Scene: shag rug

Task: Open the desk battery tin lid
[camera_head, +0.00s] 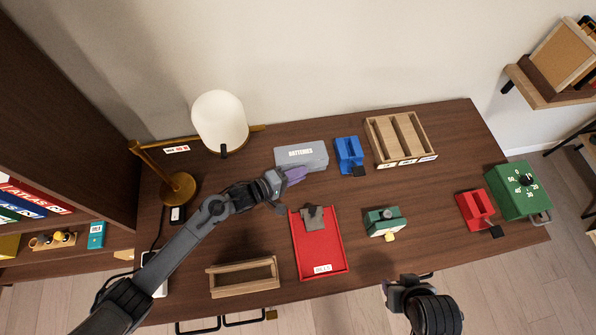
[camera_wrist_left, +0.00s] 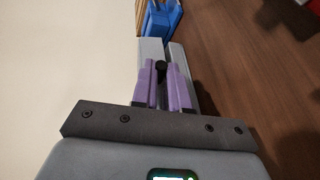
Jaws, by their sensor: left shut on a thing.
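The grey battery tin (camera_head: 301,155), lettered "BATTERIES", stands at the back of the desk, left of the blue holder. My left gripper (camera_head: 296,174) reaches its front edge from the lower left. In the left wrist view, the purple fingers of my left gripper (camera_wrist_left: 162,82) are shut on a small dark knob (camera_wrist_left: 160,69) at the tin. Grey surfaces of the tin (camera_wrist_left: 151,50) show beyond the fingers, with a dark line between them. I cannot tell how far the lid is raised. My right gripper (camera_head: 408,281) is at the front edge, away from the tin; its fingers are unclear.
A blue holder (camera_head: 349,154) stands close right of the tin, then a wooden divided tray (camera_head: 429,128). A lamp (camera_head: 220,121) stands left. A red tray (camera_head: 335,252) holding a grey cloth-like piece (camera_head: 313,218) and a wooden box (camera_head: 243,287) lie in front.

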